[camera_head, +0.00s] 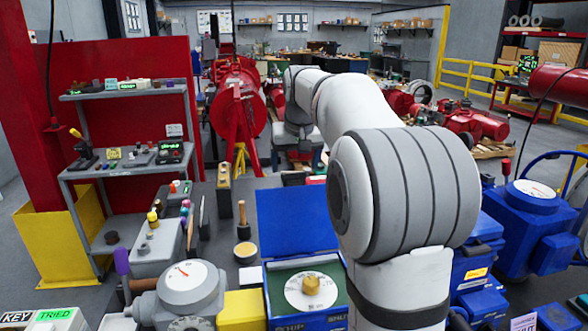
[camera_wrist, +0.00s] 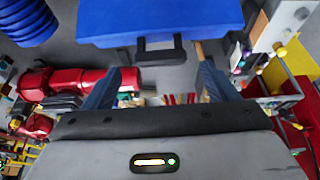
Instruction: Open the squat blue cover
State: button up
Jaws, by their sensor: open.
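A blue cover (camera_head: 297,221) stands raised at the back of a low blue box, and the box's green interior (camera_head: 280,283) with a round white dial (camera_head: 310,291) is exposed. In the wrist view a blue panel (camera_wrist: 160,18) with a black handle (camera_wrist: 160,55) fills the top middle; it looks like this cover. My gripper (camera_wrist: 162,72) is open, with its two blue fingers apart. The handle appears between and just beyond the fingertips; I cannot tell whether they touch. In the head view my arm hides the right side of the box, and my fingers are not clear.
A grey gauge housing (camera_head: 190,292) and a yellow block (camera_head: 242,309) stand left of the box. A blue actuator (camera_head: 531,205) stands at the right. A grey shelf (camera_head: 125,170) with small devices is at left. A wooden-handled tool (camera_head: 243,225) stands behind the gauge.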

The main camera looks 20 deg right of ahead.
jog(key=shift+x, duration=1.35)
